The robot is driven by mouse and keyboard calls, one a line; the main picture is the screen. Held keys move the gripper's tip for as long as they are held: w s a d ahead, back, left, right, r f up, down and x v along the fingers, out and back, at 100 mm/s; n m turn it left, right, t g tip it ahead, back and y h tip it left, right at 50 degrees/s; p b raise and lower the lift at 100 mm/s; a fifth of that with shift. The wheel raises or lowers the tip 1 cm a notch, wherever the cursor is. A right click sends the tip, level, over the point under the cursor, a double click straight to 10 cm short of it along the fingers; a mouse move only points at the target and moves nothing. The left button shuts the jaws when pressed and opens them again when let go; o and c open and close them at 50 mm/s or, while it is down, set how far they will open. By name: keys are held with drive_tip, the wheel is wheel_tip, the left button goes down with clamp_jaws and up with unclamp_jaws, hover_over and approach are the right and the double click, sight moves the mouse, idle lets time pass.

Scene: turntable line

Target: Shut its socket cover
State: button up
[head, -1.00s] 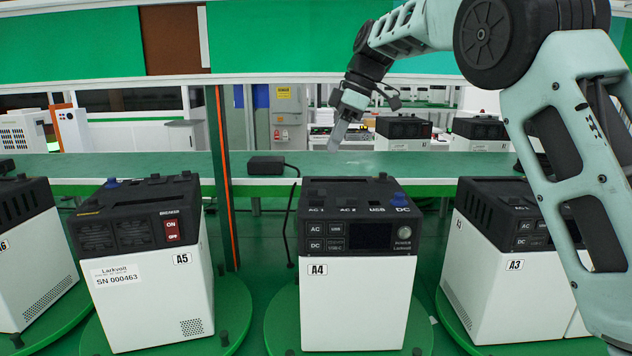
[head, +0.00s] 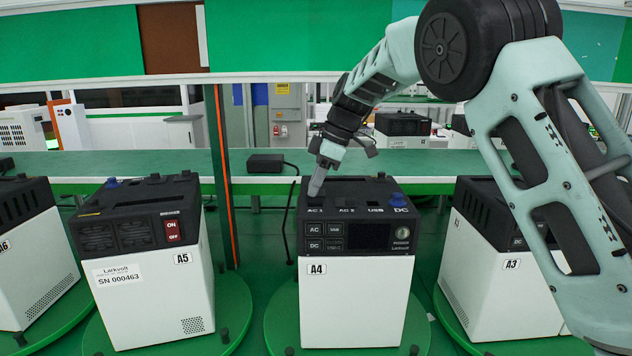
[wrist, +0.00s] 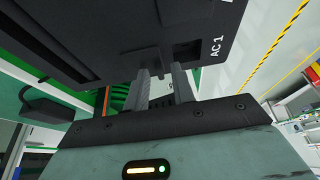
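Power unit A4 (head: 355,305) stands upright on a green turntable, its black top marked AC 1, AC 2, USB and DC. My gripper (head: 315,188) points down at the AC 1 corner of that top. In the wrist view the black top (wrist: 85,30) shows the AC 1 label and a dark square socket recess (wrist: 187,49). A black raised piece (wrist: 143,60), perhaps the socket cover, is by the fingertips. My gripper (wrist: 160,72) has a narrow gap between its fingers and nothing clearly held. Whether the fingertips touch the raised piece cannot be told.
Unit A5 (head: 150,295) stands to the left and unit A3 (head: 490,280) to the right, partly behind my arm. A blue cap (head: 398,200) sits at A4's DC corner. A black adapter (head: 265,163) lies on the green bench (head: 120,165) behind. A thin post (head: 222,180) rises between A5 and A4.

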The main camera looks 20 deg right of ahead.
clamp_jaws()
drive_tip(key=s+b, duration=0.1)
drive_tip(key=s+a+b, duration=0.1)
drive_tip(key=s+b, duration=0.2)
drive_tip(key=s, duration=0.1)
drive_tip(key=shift+s+a, duration=0.15)
drive_tip(key=shift+a, duration=0.25)
drive_tip(key=shift+s, duration=0.1)
drive_tip(key=shift+o, duration=1.2)
unclamp_jaws()
drive_tip(key=b+v, duration=0.1)
drive_tip(key=v, duration=1.6)
drive_tip(key=shift+r, duration=0.25)
drive_tip(key=shift+d, duration=0.1)
